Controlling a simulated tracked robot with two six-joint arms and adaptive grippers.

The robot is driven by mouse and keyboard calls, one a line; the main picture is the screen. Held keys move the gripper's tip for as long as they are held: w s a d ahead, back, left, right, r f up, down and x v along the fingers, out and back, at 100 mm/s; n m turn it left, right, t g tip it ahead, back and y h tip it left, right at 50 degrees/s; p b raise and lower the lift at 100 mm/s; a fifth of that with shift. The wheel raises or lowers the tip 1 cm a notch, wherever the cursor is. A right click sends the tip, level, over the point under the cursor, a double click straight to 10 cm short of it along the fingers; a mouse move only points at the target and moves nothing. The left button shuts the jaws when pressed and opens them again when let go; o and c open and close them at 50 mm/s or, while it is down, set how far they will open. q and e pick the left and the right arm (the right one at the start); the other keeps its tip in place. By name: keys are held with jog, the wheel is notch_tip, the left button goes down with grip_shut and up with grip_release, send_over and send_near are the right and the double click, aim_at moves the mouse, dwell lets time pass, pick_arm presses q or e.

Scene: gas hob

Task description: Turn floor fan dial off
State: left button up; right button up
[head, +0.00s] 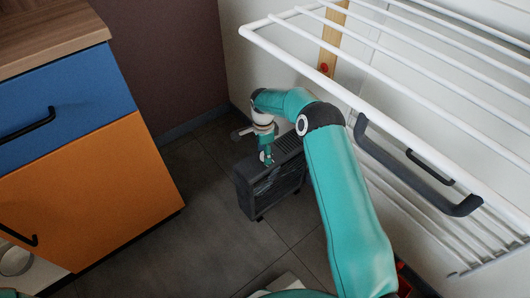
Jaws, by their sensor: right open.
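A dark box-shaped floor fan (281,187) stands upright on the tiled floor in the middle of the head view, with slats along its top. My right gripper (267,158) reaches down to the fan's top near its left end and is open. I cannot tell whether its fingers touch the fan. The dial cannot be made out; the gripper and wrist cover that part of the fan. My left gripper is not in view.
A white drying rack (400,68) with rails extends over the upper right, beside my right arm. A cabinet with a blue drawer (75,95) and an orange door (100,190) stands at the left. Dark floor tiles (190,235) between cabinet and fan are clear.

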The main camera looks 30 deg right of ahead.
jog(key=c, duration=1.2)
jog(key=shift+o, duration=0.2)
jog(key=shift+n, duration=0.3)
jog(key=n+p, duration=0.1)
jog(key=n, duration=1)
jog(key=shift+r+n+h, duration=0.1)
jog(key=shift+n+h, duration=0.2)
jog(key=n+p, duration=0.1)
jog(key=n, duration=0.5)
jog(key=shift+t, duration=0.3)
jog(key=n, duration=0.5)
jog(key=shift+n, duration=0.4)
